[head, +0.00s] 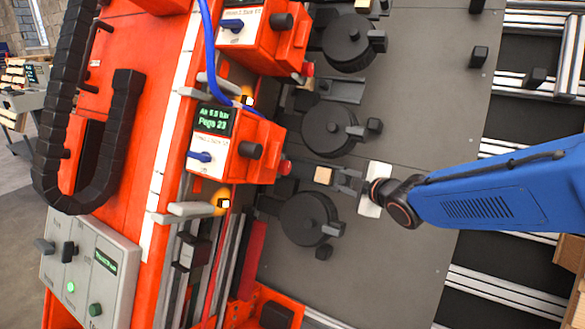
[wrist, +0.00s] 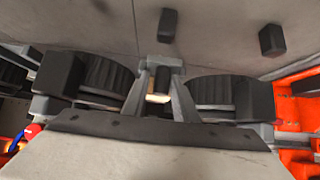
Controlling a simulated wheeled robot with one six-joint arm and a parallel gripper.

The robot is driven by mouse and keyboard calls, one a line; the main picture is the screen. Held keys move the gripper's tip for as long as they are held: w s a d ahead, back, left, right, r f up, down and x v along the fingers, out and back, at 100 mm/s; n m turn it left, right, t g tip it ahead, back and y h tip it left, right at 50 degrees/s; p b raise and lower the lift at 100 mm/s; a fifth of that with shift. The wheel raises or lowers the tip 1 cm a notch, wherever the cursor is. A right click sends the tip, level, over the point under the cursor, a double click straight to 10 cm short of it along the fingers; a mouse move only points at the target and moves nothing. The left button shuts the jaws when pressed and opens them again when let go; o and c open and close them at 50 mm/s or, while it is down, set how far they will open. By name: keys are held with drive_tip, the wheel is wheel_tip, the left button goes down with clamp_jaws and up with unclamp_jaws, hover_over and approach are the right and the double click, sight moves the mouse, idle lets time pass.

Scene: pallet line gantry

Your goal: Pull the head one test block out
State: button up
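A small tan block (head: 323,175) sits at the left end of a dark arm between two round black drums, beside an orange head unit (head: 240,140) with a lit screen. Its small lettering is hard to read. My gripper (head: 345,182) reaches in from the right, with its fingers just right of the block. In the wrist view, the two grey fingers (wrist: 160,97) stand apart, with the tan block (wrist: 158,98) showing in the space between them. Whether either finger touches it, I cannot tell.
Black drums stand close on both sides, the upper (head: 328,128) and the lower (head: 308,218). A second orange unit (head: 262,35) is above. A blue hose (head: 213,50) hangs at the left. The grey plate (head: 430,110) has small dark blocks at its upper right.

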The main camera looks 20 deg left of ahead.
drive_tip(key=shift+w+d+f, duration=0.1)
drive_tip(key=shift+d+f, duration=0.2)
drive_tip(key=shift+f, duration=0.3)
drive_tip(key=shift+v, duration=1)
drive_tip(key=shift+s+d+r, duration=0.8)
drive_tip(key=shift+s, duration=0.1)
drive_tip(key=shift+v, duration=2)
drive_tip(key=shift+s, duration=0.15)
drive_tip(key=s+a+v, duration=0.1)
drive_tip(key=v, duration=0.8)
drive_tip(key=shift+s+r, duration=0.25)
drive_tip(key=shift+r, duration=0.25)
